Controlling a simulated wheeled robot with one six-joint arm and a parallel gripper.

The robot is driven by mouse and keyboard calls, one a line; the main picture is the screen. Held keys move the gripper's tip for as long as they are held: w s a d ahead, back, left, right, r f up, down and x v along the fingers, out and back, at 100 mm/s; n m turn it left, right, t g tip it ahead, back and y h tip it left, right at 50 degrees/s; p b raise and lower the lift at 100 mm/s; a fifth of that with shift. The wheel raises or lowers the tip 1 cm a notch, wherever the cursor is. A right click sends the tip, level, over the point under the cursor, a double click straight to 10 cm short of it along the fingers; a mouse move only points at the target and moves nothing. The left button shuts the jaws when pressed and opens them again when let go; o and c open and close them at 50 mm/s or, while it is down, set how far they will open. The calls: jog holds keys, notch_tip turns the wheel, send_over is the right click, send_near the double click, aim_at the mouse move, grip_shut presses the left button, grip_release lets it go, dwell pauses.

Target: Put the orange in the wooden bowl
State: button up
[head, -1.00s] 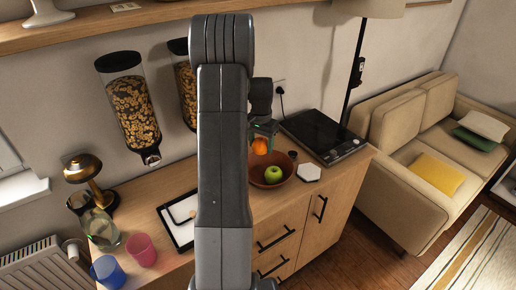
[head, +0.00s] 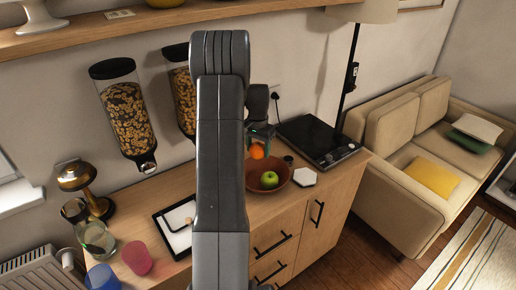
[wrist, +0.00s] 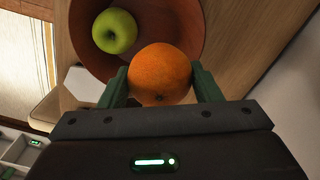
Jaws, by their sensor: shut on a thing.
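The orange (wrist: 160,73) is between the green fingers of my gripper (wrist: 161,86) in the wrist view, and the gripper is shut on it. In the head view the orange (head: 257,152) shows below my gripper (head: 260,136), at the back of the wooden bowl (head: 256,184). The bowl (wrist: 188,27) lies behind the orange in the wrist view. A green apple (head: 269,180) sits inside the bowl, and it also shows in the wrist view (wrist: 115,31). My arm hides the bowl's left part in the head view. I cannot tell whether the orange touches the bowl.
A white hexagonal piece (head: 305,177) and a small dark jar (head: 288,160) are beside the bowl. A black cooktop (head: 318,140) is to the right. A tablet-like board (head: 177,226), a pink cup (head: 137,260) and a blue cup (head: 102,277) are to the left.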

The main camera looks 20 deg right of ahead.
aim_at(258, 158)
jog(key=shift+f, duration=0.15)
jog(key=shift+f+b, duration=1.6)
jog(key=shift+f, duration=0.65)
jog(key=shift+f+b, duration=0.65)
jog(key=shift+f, duration=0.35)
jog(key=o, duration=1.1)
notch_tip(258, 158, up, 14)
jog(key=shift+b, duration=0.85)
